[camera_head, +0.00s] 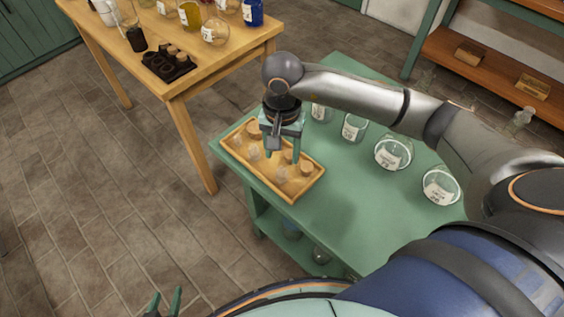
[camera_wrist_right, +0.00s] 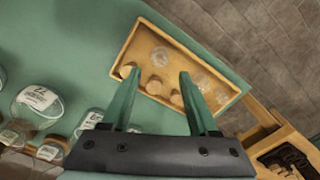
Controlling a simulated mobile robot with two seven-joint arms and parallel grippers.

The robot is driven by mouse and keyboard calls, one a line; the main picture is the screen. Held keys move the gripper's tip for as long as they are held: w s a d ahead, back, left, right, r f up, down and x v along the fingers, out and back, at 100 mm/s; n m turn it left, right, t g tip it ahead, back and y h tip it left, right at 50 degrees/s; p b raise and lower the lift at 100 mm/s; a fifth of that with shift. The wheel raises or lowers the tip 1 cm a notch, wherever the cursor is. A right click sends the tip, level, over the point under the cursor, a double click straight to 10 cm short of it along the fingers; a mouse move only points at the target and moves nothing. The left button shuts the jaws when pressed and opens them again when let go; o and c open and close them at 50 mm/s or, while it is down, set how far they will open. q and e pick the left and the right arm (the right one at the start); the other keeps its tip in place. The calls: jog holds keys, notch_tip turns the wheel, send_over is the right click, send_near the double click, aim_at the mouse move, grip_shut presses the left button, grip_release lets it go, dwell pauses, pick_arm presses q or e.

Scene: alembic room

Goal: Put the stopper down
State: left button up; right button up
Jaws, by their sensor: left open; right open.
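A shallow wooden tray (camera_head: 310,186) lies on the green table (camera_head: 345,215). It holds several stoppers: round cork ones (camera_wrist_right: 154,86) and clear glass ones (camera_wrist_right: 201,81). My right gripper (camera_head: 282,157) is open and points down over the tray. In the right wrist view its two fingers (camera_wrist_right: 159,75) are apart with cork tops showing between and beside them. It holds nothing. I cannot tell which stopper is the task's one. My left gripper (camera_head: 163,302) is open and empty at the bottom edge of the head view, away from the table.
Several labelled glass flasks (camera_head: 393,153) stand on the green table right of the tray. A wooden table (camera_head: 215,60) at upper left carries bottles and a dark rack (camera_head: 168,63). A shelf (camera_head: 490,65) stands at upper right. The green tabletop near its front is clear.

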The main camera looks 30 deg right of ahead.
aim_at(282, 171)
notch_tip(282, 171, up, 6)
dwell(0.5)
